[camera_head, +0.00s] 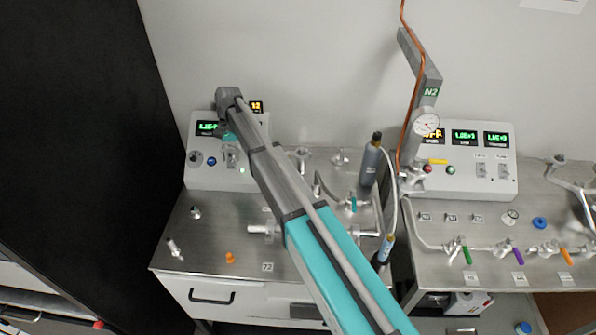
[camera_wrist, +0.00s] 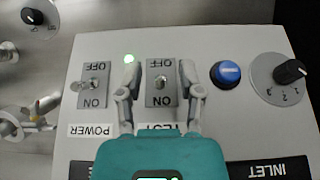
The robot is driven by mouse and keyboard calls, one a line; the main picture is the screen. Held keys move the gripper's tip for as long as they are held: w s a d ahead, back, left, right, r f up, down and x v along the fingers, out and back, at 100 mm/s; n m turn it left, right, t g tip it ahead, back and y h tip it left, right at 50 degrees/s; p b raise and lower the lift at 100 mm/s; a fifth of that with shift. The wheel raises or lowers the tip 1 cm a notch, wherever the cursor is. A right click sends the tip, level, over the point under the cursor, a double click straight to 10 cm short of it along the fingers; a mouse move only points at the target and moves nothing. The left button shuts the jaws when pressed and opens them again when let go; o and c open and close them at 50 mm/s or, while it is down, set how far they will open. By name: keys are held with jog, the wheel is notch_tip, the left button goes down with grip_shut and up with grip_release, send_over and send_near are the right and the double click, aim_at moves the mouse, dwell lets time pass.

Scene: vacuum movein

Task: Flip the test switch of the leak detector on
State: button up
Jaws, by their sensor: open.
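The leak detector (camera_head: 200,176) is the pale sloped panel box at the back of the left bench. In the wrist view its panel (camera_wrist: 225,110) appears upside down. The test switch (camera_wrist: 161,84) is a small lever on a grey plate, with OFF at the top and ON at the bottom of the picture. I cannot tell which way its lever leans. My gripper (camera_wrist: 160,68) is open and empty, its fingers on either side of the test switch plate. Whether they touch the panel is unclear. In the head view my arm partly hides the panel.
A blue button (camera_wrist: 226,74) and the inlet knob (camera_wrist: 289,71) are to the right. A grey cylinder (camera_head: 370,165) and pipework stand on the bench right of my arm.

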jog(key=shift+s+t, duration=0.15)
jog(key=shift+t, duration=0.15)
jog(key=shift+s+f+t+h+p, duration=0.1)
jog(key=shift+s+t+h+p, duration=0.35)
jog(key=shift+t, duration=0.65)
jog(key=t, duration=0.3)
jog(key=shift+s+a+f, duration=0.1)
jog(key=shift+s+f, duration=0.2)
jog(key=r+p, duration=0.2)
jog(key=shift+w+r+p, duration=0.2)
jog(key=shift+w+p, duration=0.05)
jog(key=shift+p, duration=0.15)
notch_tip(320, 180, up, 12)
jog(key=p, duration=1.2)
jog(key=s+d+f+b, duration=0.3)
jog(key=s+d, duration=0.2)
jog(key=d, duration=0.4)
jog(key=s+d+f+n+b, duration=0.1)
jog(key=s+d+f+b, duration=0.2)
jog(key=d, duration=0.6)
jog(key=s+d+f+b, duration=0.4)
jog(key=s+d, duration=0.3)
jog(key=d, duration=0.1)
jog(key=shift+d, duration=0.4)
